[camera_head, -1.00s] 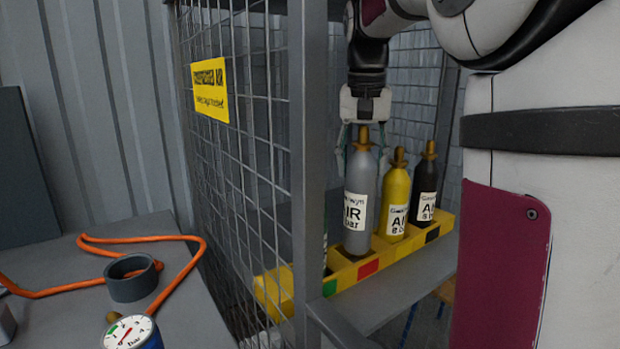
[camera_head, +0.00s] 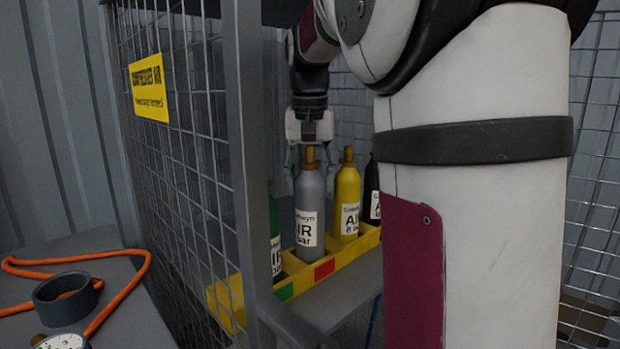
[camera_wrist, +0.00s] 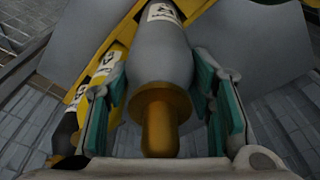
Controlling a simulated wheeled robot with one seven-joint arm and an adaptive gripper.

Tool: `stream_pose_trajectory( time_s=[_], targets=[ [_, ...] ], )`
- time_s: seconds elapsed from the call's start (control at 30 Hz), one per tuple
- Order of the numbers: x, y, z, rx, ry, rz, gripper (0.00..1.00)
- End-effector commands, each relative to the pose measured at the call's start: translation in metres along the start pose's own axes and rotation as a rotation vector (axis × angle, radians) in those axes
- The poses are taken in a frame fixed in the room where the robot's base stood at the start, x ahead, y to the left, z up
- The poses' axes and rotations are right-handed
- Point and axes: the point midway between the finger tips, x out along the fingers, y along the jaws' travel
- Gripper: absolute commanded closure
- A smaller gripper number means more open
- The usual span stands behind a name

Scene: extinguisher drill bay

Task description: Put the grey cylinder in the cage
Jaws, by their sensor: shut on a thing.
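The grey cylinder (camera_head: 309,214) stands upright in the cage, in the yellow rack, at the slot with the red mark on its front. Its brass valve is at the top. My gripper (camera_head: 310,158) is shut on its upper part; in the wrist view the teal finger pads sit either side of the cylinder's shoulder (camera_wrist: 163,55). The yellow rack (camera_head: 345,258) stands on the cage's grey shelf. The cage (camera_head: 245,150) has a grey frame post and mesh walls. Whether the cylinder's base touches the rack floor is hidden by the rack's front wall.
A green cylinder (camera_head: 275,235) stands left of the grey one, partly behind the post. A yellow cylinder (camera_head: 347,195) and a black cylinder (camera_head: 372,190) stand to its right. A bench at left holds an orange hose (camera_head: 125,290), a dark ring (camera_head: 50,302) and a gauge (camera_head: 62,342).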

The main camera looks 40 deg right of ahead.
Motion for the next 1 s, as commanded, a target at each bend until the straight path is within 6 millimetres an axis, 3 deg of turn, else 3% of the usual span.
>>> stream_pose_trajectory(
  time_s=[0.4,0.43,0.5,0.83,1.0],
  targets=[
    [0.006,0.0,0.001,0.001,0.003,-0.001,1.0],
    [0.007,0.0,0.001,0.0,-0.001,0.0,0.49],
    [0.007,0.0,0.001,0.0,0.0,0.0,0.33],
    [0.007,0.0,0.001,0.0,0.0,0.0,0.31],
    [-0.009,0.0,-0.001,-0.001,0.001,-0.001,0.31]
  ],
)
